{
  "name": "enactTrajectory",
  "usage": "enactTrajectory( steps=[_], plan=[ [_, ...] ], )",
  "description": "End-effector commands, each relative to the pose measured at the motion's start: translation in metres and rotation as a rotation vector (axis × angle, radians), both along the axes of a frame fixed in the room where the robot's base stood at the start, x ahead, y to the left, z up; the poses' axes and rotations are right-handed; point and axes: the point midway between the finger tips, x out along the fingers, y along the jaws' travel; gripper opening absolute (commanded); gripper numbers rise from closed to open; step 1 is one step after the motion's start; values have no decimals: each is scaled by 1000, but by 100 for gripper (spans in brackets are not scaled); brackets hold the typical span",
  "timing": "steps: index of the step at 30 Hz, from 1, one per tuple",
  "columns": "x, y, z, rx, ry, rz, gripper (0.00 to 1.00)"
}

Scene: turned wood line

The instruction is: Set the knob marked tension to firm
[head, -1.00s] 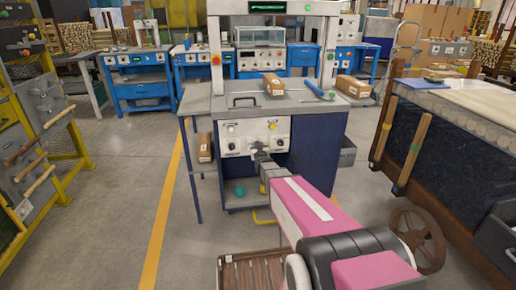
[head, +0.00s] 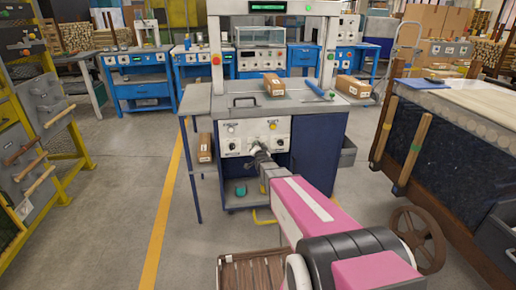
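A white control panel (head: 252,133) is on the front of the blue workbench. A dark knob (head: 231,146) shows at its lower left, and another small control (head: 279,142) shows at its lower right. The labels are too small to read, so I cannot tell which knob is marked tension. My gripper (head: 255,148) is at the lower middle of the panel, pointing at it. It hides whatever is behind it there. I cannot tell whether it touches the panel or whether its fingers are open.
The panel also has a pale button (head: 231,127) and a yellow one (head: 272,125). Cardboard boxes (head: 273,84) and a blue tool (head: 319,89) lie on the benchtop. A dark bench (head: 450,145) stands at right and a yellow rack (head: 65,125) at left.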

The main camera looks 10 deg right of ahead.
Motion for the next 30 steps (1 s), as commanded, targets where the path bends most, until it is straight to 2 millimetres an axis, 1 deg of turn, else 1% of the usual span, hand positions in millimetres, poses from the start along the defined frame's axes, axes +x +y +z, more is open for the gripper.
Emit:
enactTrajectory(
  steps=[6,17,18,19,20,30],
  plan=[
    [0,0,0,28,1,0,14],
    [0,0,-1,29,2,0,14],
    [0,0,0,29,1,0,50],
    [0,0,0,29,1,0,60],
    [0,0,0,29,1,0,63],
    [-2,0,0,28,1,0,63]
  ],
)
